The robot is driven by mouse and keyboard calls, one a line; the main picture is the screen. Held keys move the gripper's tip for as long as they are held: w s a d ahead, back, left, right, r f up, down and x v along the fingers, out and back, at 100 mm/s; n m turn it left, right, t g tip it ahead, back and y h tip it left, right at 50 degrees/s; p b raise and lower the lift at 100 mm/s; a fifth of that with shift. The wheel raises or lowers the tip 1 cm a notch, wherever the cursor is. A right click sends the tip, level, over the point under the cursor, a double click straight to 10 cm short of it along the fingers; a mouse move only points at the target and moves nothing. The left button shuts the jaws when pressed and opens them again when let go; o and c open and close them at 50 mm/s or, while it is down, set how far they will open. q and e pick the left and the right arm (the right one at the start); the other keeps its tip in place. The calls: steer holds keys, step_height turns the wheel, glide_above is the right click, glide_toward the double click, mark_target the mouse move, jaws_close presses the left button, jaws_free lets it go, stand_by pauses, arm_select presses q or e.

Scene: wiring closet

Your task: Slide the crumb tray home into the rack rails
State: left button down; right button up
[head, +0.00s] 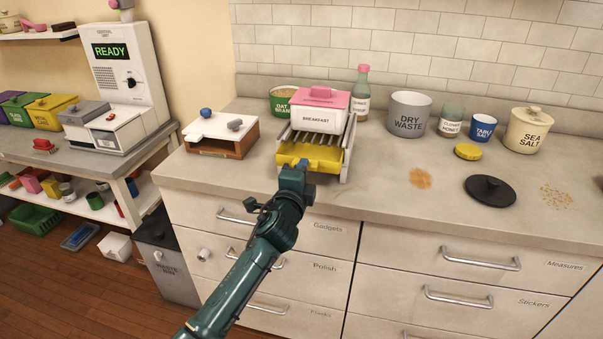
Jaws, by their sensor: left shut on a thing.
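The yellow crumb tray (322,156) sits at the front of the metal rack (346,150), between its side rails. Its front part shows and its back part is hidden under the rack's slats. My left gripper (303,166) is shut on the tray at its front edge, near the counter's front edge. The gripper hides the exact grip. How deep the tray sits in the rails is hard to tell. A white box with a pink lid marked BREAKFAST (317,118) stands on the rack. My right gripper is not in view.
A wooden box with a white top (220,134) stands left of the rack. An oat bran tin (282,101), a syrup bottle (361,95) and a dry waste bin (408,115) stand behind and right.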

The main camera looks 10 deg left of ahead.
arm_select(q)
steer(key=shift+w+d+b, duration=0.1)
steer(key=shift+w+b, duration=1.2)
steer(key=shift+w, duration=1.35)
steer(key=c, duration=1.4)
jaws_free()
steer(key=shift+f, duration=0.1)
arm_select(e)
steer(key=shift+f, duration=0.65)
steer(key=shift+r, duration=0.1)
arm_select(q)
steer(key=shift+s+p, duration=0.3)
steer(key=shift+p, duration=0.05)
steer(key=s+p, duration=0.2)
steer(key=s, duration=0.1)
steer(key=shift+s, duration=0.25)
steer(key=shift+s+p, duration=0.4)
steer(key=shift+s, duration=0.6)
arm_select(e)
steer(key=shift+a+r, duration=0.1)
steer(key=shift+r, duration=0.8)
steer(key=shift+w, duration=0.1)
